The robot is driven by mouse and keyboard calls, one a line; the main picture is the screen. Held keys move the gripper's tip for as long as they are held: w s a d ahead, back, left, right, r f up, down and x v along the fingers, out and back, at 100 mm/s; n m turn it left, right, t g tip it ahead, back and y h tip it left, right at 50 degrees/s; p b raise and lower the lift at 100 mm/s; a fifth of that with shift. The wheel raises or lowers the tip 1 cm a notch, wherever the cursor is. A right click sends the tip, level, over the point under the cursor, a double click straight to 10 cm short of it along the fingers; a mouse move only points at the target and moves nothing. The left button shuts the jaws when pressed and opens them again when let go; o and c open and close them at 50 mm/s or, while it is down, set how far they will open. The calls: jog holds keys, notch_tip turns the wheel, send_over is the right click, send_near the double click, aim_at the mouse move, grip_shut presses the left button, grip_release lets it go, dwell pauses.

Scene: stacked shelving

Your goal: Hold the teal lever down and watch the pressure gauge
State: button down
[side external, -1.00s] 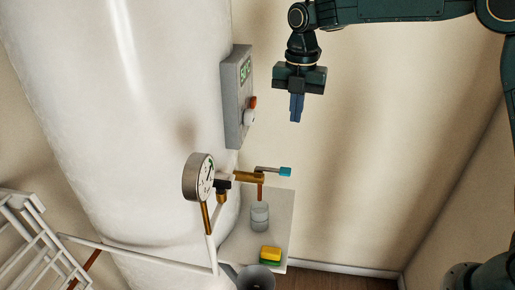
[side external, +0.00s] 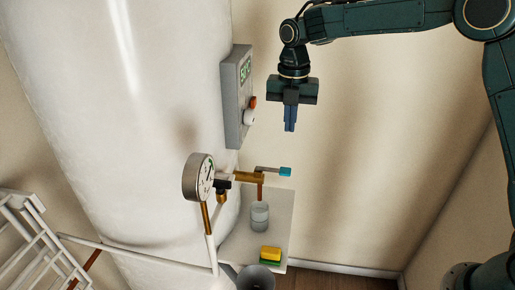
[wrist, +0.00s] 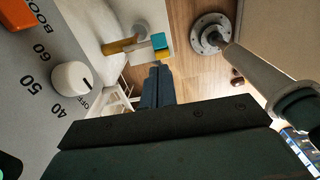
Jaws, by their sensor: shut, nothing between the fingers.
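The teal lever (side external: 285,172) sits at the end of a grey arm on the brass valve (side external: 249,177), beside the white tank. In the wrist view the teal lever (wrist: 159,41) shows just beyond my fingertips. The round pressure gauge (side external: 198,178) is left of the valve, its dial turned partly away; I cannot read its needle. My gripper (side external: 290,129) is shut and empty, pointing down above the lever and clear of it. The shut fingers also show in the wrist view (wrist: 157,72).
A grey control box (side external: 237,97) with a white knob and orange switch is on the tank (side external: 120,110), left of my gripper. Below the valve, a shelf (side external: 281,220) holds a clear cup (side external: 260,215) and a yellow-green sponge (side external: 270,254). A dark bucket (side external: 256,278) stands lower. Space right of the lever is free.

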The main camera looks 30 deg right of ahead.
aim_at(289, 170)
notch_tip(289, 170, down, 12)
jog(key=shift+f, duration=0.15)
dwell(0.5)
jog(key=shift+s+d+f, duration=0.1)
dwell(0.3)
jog(key=shift+d+f+t+y, duration=0.15)
jog(key=shift+f+t+y, duration=0.15)
jog(key=shift+t+y, duration=0.1)
jog(key=shift+s+f+t+y, duration=0.2)
jog(key=shift+f+t+y, duration=0.5)
jog(key=shift+f, duration=0.15)
dwell(5.2)
